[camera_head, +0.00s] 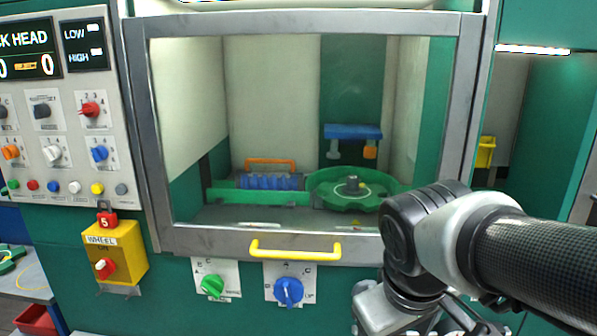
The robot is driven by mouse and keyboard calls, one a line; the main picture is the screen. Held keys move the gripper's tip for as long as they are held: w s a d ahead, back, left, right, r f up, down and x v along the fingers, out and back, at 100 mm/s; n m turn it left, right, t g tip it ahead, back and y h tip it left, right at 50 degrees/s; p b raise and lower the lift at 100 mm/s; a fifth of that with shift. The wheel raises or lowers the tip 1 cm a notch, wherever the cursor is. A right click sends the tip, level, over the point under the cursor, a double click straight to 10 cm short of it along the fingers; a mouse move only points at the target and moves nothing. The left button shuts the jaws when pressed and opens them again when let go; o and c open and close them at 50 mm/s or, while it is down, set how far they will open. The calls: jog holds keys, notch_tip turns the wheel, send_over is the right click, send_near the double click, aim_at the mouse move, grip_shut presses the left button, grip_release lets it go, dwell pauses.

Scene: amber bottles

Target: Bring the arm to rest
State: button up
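My arm reaches in from the right edge of the head view. Its dark sleeved link and grey-black joint are bent in front of the lower right corner of the machine's window. Lighter grey links of mine run down to the bottom edge. My gripper is not in view, so whether it holds anything cannot be seen. No amber bottles show.
A green machine has a framed window (300,120) with a yellow handle (295,249). Inside are a green round wheel (325,188) and blue rollers (268,182). A control panel (75,150) and a yellow switch box (125,255) stand left. Knobs (288,290) sit below.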

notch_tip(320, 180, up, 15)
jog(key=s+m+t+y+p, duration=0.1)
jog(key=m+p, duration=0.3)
jog(key=p, duration=0.8)
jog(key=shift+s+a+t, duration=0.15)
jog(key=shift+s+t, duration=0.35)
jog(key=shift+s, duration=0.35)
